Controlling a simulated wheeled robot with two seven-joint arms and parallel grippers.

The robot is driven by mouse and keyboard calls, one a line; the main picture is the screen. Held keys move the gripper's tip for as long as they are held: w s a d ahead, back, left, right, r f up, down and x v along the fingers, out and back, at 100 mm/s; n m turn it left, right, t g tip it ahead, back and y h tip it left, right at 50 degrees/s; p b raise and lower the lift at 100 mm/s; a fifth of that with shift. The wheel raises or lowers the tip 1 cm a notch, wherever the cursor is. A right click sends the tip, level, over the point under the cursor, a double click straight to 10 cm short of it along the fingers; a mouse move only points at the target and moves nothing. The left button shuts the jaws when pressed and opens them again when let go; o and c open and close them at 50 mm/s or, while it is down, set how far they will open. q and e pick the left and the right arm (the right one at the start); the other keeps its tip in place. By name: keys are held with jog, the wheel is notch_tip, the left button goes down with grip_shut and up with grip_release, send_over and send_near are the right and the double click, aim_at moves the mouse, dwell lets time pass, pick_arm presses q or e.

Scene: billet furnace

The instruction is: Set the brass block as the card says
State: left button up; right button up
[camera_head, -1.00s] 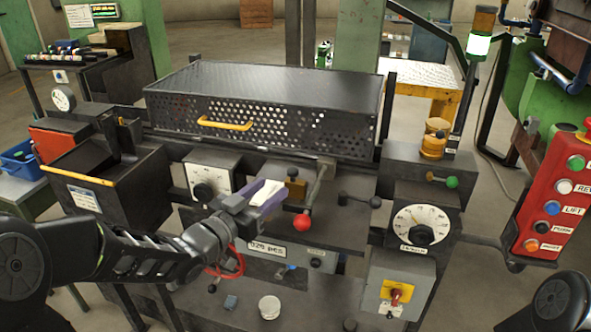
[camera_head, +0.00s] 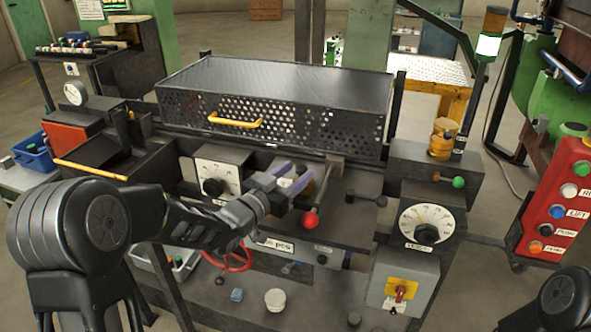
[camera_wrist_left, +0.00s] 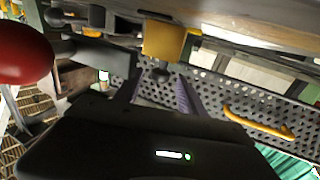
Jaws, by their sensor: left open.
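The brass block (camera_head: 309,186) sits on the dark machine bench below the mesh guard, partly hidden behind my left gripper (camera_head: 291,178). My left gripper is open, with its two purple-grey fingers reaching toward the block. In the left wrist view the brass block (camera_wrist_left: 163,40) is just beyond the fingertips (camera_wrist_left: 160,82), and a clear gap shows between the fingers. I cannot tell whether either finger touches it. No card can be read for certain. My right gripper is out of view.
A red-knobbed lever (camera_head: 310,219) stands close to the gripper; its red ball shows large in the left wrist view (camera_wrist_left: 22,50). The mesh guard (camera_head: 275,105) with a yellow handle is behind. Dials (camera_head: 427,222) and a red button box (camera_head: 562,205) are at right.

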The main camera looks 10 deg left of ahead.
pick_arm(q)
jog(key=shift+w+d, duration=0.1)
jog(key=shift+w, duration=0.05)
jog(key=shift+c, duration=0.3)
grip_shut()
dwell(1.1)
